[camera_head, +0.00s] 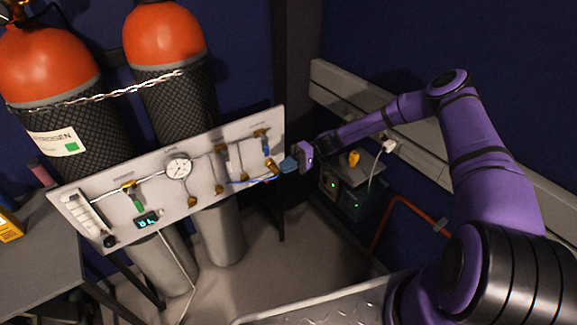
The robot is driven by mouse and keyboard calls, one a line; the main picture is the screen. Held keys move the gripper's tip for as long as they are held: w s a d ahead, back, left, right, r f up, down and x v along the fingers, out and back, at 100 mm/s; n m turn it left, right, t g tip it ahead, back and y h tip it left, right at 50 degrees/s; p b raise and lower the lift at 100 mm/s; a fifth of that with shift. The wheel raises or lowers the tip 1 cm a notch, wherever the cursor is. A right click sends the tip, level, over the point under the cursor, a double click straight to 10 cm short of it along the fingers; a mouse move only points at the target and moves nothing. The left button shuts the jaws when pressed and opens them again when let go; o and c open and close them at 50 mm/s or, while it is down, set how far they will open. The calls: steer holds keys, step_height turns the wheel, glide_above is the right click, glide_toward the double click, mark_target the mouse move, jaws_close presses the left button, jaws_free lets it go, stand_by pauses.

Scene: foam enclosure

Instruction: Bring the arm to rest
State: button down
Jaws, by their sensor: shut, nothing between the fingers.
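My purple arm (490,170) rises from the lower right, bends at the elbow near the back wall and reaches left. My gripper (290,164) is at its end, beside the right end of the grey gas panel (105,190). The gripper is small in the view; its fingers are shut with nothing between them. The fingertips are close to the rightmost brass valve (270,166); I cannot tell whether they touch it.
Two orange-topped gas cylinders (165,35) stand behind the panel, held by a chain (100,92). A grey table (40,255) is at the left. A box with green lights (345,198) and a red pipe (405,208) are below my forearm.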

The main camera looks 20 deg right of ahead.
steer(key=shift+s, duration=0.35)
steer(key=shift+d, duration=0.1)
steer(key=s+d+r+t+h, duration=0.1)
steer(key=s+d+r+h, duration=0.3)
steer(key=r, duration=0.7)
steer(key=s+d+r+t+h, duration=0.15)
steer(key=s+r+h, duration=0.35)
steer(key=r, duration=0.6)
steer(key=s+d+r+t+h, duration=0.2)
steer(key=s+r+h, duration=0.3)
steer(key=r, duration=0.6)
steer(key=s+d+r+m+t, duration=0.1)
steer(key=s+d+r+t, duration=0.1)
steer(key=s+r, duration=0.2)
steer(key=s+d+r+m+t+h, duration=0.1)
steer(key=s+r, duration=0.3)
steer(key=s, duration=0.6)
steer(key=s+d+r+m+t+h, duration=0.1)
steer(key=s+d+r+m+t, duration=0.1)
steer(key=s, duration=0.5)
step_height(320, 180, up, 2)
steer(key=shift+s+d+r+t, duration=0.1)
steer(key=shift+s+d+t, duration=0.25)
steer(key=shift+t, duration=0.4)
